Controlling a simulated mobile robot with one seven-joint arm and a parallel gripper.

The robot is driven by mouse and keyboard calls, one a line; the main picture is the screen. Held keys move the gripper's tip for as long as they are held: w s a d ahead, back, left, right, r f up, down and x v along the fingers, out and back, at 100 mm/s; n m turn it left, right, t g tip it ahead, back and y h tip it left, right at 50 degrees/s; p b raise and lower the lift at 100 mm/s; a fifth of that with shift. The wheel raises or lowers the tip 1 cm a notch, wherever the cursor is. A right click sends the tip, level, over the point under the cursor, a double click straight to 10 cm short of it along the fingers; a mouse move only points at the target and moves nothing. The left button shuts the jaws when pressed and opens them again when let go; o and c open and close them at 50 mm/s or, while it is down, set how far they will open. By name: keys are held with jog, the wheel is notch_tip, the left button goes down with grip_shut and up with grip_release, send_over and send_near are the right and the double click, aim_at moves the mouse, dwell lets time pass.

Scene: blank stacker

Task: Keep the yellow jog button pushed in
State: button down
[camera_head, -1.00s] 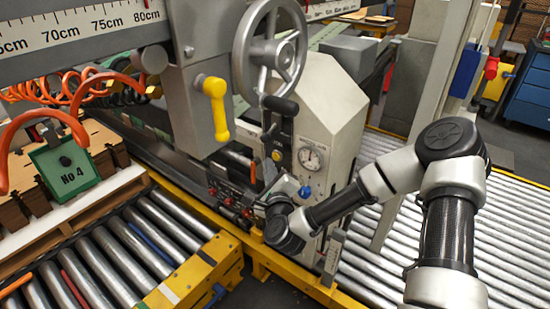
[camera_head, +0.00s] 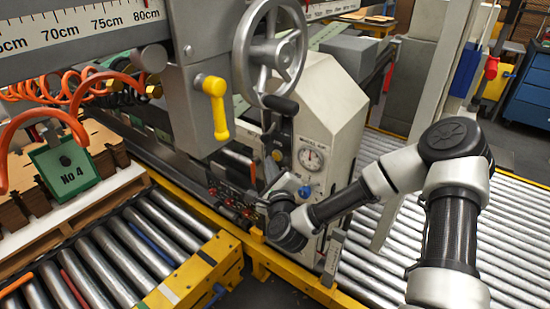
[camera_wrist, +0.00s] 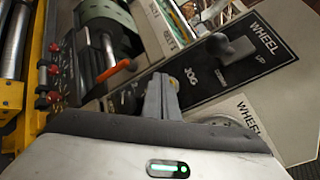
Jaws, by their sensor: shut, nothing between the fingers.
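The yellow jog button (camera_head: 277,155) is a small round button on the pale machine column, just below a black lever, in the head view. My gripper (camera_head: 262,182) is low and to the left of it there, partly hidden by my wrist. In the wrist view, the shut, empty fingers of my gripper (camera_wrist: 161,90) lie over the dark control panel (camera_wrist: 215,72), tips close beside the JOG lettering.
A grey handwheel (camera_head: 270,52) and a yellow-handled lever (camera_head: 216,105) stand above. A pressure gauge (camera_head: 311,158) and a blue knob (camera_head: 304,191) are on the column. Red buttons (camera_wrist: 53,72) line the left in the wrist view. Roller conveyors (camera_head: 125,245) flank the machine.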

jog(key=shift+w+d, duration=0.35)
jog(key=shift+w, duration=0.1)
dwell(2.3)
jog(key=shift+s, duration=0.1)
dwell(1.1)
jog(key=shift+s+a, duration=0.6)
jog(key=shift+s, duration=0.1)
jog(key=shift+s+a+f+b, duration=0.1)
jog(key=shift+s+a+b, duration=0.15)
jog(key=shift+s+a, duration=0.65)
jog(key=shift+s+a+b, duration=0.2)
jog(key=shift+s+a, duration=0.45)
jog(key=shift+s, duration=0.45)
